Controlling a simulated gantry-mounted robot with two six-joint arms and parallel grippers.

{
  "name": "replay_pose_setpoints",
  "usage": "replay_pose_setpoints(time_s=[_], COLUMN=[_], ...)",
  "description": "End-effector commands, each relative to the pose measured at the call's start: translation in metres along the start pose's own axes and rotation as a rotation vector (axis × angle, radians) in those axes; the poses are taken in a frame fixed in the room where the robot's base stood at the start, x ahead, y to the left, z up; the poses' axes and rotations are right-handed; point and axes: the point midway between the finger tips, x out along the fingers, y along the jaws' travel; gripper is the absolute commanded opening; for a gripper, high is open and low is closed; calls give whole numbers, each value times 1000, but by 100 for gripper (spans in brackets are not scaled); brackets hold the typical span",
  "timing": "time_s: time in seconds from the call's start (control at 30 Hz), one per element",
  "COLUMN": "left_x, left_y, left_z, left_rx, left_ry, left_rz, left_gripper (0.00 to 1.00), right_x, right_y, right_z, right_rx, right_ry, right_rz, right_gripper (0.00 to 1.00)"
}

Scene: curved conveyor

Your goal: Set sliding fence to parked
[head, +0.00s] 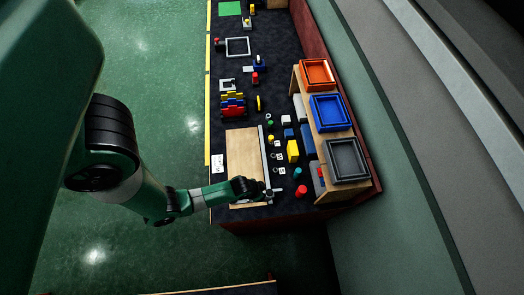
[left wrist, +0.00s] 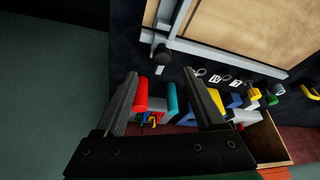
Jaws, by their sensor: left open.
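The wooden board (head: 243,155) lies near the front end of the dark worktop, with a grey metal rail (head: 264,150) along its right edge. In the left wrist view a grey bar, apparently the sliding fence (left wrist: 181,18), crosses the board near one end and meets the rail (left wrist: 230,58). A black knob (left wrist: 162,53) sits near where they meet. My left gripper (head: 268,192) is over the board's front right corner. In the left wrist view its open, empty fingers (left wrist: 160,76) point toward the knob, which appears just beyond the tips. No parked mark is readable. My right gripper is not in view.
A white label (head: 218,164) lies left of the board. Right of the rail are several small rings and blocks, including a yellow block (head: 293,151) and a red piece (head: 301,190). A wooden rack with orange (head: 304,74), blue (head: 313,112) and grey (head: 331,160) trays stands farther right.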

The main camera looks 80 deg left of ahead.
Motion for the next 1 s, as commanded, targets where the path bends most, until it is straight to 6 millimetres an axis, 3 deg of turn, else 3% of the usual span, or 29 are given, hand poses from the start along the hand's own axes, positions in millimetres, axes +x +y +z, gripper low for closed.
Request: replay_pose_setpoints(time_s=[0.03, 0.1, 0.23, 0.87, 0.93, 1.0], left_x=[-16, -28, -42, -45, -48, -52], left_y=[0, 0, 0, 0, 4, 10], left_z=[-1, -1, 0, 0, -6, -27], left_rx=[1, 0, 0, 0, 12, 26], left_ry=[1, 0, 1, 0, 8, 38], left_rz=[0, 0, 0, 0, 6, 16], left_gripper=[71, 71, 71, 71, 71, 71], right_x=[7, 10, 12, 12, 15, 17], right_y=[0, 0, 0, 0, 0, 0], right_z=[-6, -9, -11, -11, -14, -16], right_rx=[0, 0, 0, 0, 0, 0], right_ry=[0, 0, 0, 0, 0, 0], right_rz=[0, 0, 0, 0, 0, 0], right_gripper=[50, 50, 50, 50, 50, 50])
